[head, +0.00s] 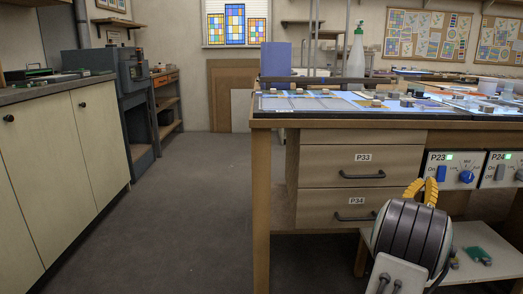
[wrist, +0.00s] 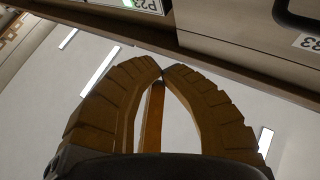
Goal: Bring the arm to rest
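My gripper (head: 421,187) has yellow-orange ribbed fingers and shows at the lower right of the head view, in front of the workbench (head: 279,150) and below its top. In the wrist view my gripper (wrist: 162,73) has its curved fingertips together, with nothing held between them. A narrow wooden strip shows through the gap behind the fingers; I cannot tell what it belongs to. My dark, rounded arm part hides some of the bench's lower front.
Drawers P33 (head: 346,158) and P34 (head: 332,206) are shut, left of my gripper. Control panel P23 (head: 453,170) is close on its right. A low shelf (head: 486,240) with small parts lies below. A green-capped bottle (head: 356,58) stands on the bench. The left floor (head: 185,205) is clear.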

